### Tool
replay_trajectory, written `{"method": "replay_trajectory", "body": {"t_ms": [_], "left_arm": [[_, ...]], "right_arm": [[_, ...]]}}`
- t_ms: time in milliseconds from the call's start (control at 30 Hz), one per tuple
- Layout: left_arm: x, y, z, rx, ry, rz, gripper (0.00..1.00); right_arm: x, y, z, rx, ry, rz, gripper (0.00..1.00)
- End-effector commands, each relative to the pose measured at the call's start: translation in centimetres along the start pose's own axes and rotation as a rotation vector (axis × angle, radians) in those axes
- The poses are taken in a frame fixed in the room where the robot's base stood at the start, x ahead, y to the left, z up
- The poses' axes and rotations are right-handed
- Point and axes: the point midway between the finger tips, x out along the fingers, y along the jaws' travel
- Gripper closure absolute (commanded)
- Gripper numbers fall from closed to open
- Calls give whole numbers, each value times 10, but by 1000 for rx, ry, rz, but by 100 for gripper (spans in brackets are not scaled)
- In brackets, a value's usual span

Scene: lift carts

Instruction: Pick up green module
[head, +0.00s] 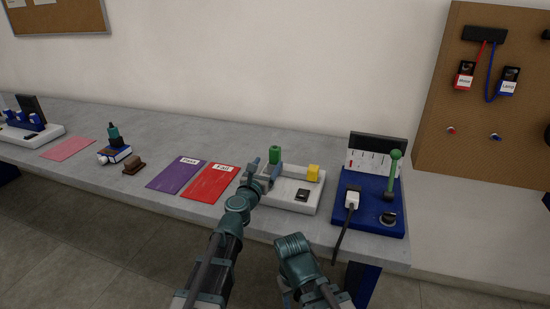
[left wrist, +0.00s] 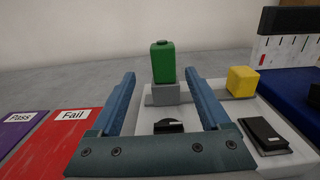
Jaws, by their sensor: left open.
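The green module (head: 274,154) stands upright on a grey block at the back of a white fixture board (head: 305,206). In the left wrist view the green module (left wrist: 162,62) shows ahead, between the two finger lines and a little beyond the tips. My left gripper (head: 262,172) is open and empty, with its fingertips just in front of the module and apart from it. The gripper also shows in the left wrist view (left wrist: 160,78) with both fingers spread. No fingers of my right gripper show.
A yellow block (head: 313,172) stands right of the module on the same board, with a black switch (head: 302,195) nearer. A blue test station (head: 368,214) with a green-topped lever (head: 392,174) is at right. Red Fail (head: 210,183) and purple Pass (head: 176,175) mats lie left.

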Motion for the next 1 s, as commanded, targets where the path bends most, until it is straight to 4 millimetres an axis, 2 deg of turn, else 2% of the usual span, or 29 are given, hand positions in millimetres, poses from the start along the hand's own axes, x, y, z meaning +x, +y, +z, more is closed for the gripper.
{"method": "replay_trajectory", "body": {"t_ms": [167,533,767,867,1000], "left_arm": [[4,-1,1,0,0,0,20],[51,-5,6,0,0,0,20],[51,-6,6,0,0,0,20],[51,-6,6,0,0,0,34],[51,-6,6,0,0,0,60]], "right_arm": [[-1,0,0,0,0,0,44],[-6,1,0,0,0,0,44],[-6,1,0,0,0,0,44],[-6,1,0,0,0,0,44],[-6,1,0,0,0,0,44]]}}
